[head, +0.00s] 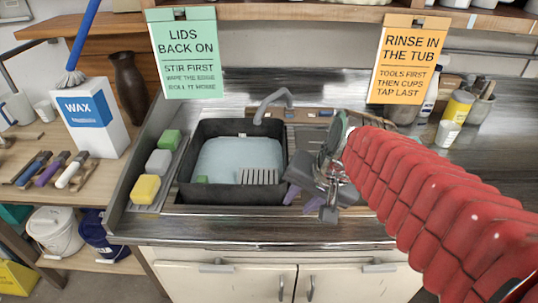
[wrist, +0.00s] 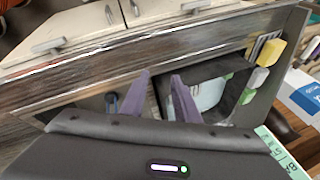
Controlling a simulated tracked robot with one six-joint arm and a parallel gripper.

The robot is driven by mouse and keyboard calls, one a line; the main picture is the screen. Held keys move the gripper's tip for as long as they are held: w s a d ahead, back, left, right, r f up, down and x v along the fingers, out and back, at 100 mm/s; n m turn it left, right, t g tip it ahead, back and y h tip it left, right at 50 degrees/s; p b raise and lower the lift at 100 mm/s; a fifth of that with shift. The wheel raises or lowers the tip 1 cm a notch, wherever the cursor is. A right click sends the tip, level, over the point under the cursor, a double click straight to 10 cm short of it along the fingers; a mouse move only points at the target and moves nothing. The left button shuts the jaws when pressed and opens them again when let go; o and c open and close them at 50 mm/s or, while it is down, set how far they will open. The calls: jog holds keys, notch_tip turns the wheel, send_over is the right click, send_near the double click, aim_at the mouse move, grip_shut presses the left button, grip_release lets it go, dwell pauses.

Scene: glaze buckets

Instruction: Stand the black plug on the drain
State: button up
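My gripper (head: 302,200) is at the right edge of the dark tub (head: 183,182), with its purple fingers pointing down and to the left. In the wrist view, my gripper (wrist: 160,85) has its two fingers apart, with nothing seen between them. The tub holds pale blue liquid or a pale blue base (head: 225,155), with a light slotted piece (head: 259,176) at its lower right.
Green, grey and yellow sponges (head: 146,189) lie on a tray left of the tub. A tap (head: 272,100) arches behind it. A wax box (head: 92,118) and brushes are on the left bench. Cups and bottles (head: 457,106) stand back right. The counter's front strip is clear.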

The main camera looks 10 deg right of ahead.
jog(key=s+a+n+h, duration=0.1)
jog(key=s+a+n, duration=0.1)
jog(key=s+n, duration=0.4)
jog(key=shift+s+r+n+t+h, duration=0.3)
jog(key=shift+s+r+n+t, duration=0.1)
jog(key=shift+s, duration=0.35)
jog(key=shift+s, duration=0.1)
